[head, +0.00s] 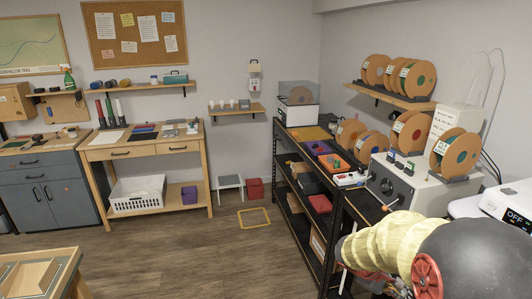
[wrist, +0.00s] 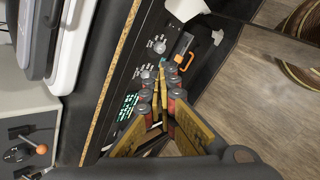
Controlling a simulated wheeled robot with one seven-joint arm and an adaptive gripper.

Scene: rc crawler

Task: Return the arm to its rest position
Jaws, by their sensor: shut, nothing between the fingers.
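My gripper (wrist: 162,78) shows in the wrist view, with its yellow-and-dark fingers meeting at the tips. It is shut and empty. It is over or beside a dark surface with small knobs, grey-and-red cylinders and an orange-and-black item; I cannot tell the gap to them. In the head view my arm, with a cream ribbed sleeve (head: 385,245), fills the lower right corner. My gripper cannot be made out there.
A black shelf rack (head: 330,215) stands close beside my arm, with a grey machine (head: 405,185) and orange spools (head: 455,155) on top. A white device (head: 510,205) reading OFF is at the right edge. The wooden floor (head: 175,255) in the middle is mostly clear, with a yellow frame (head: 241,222) on it.

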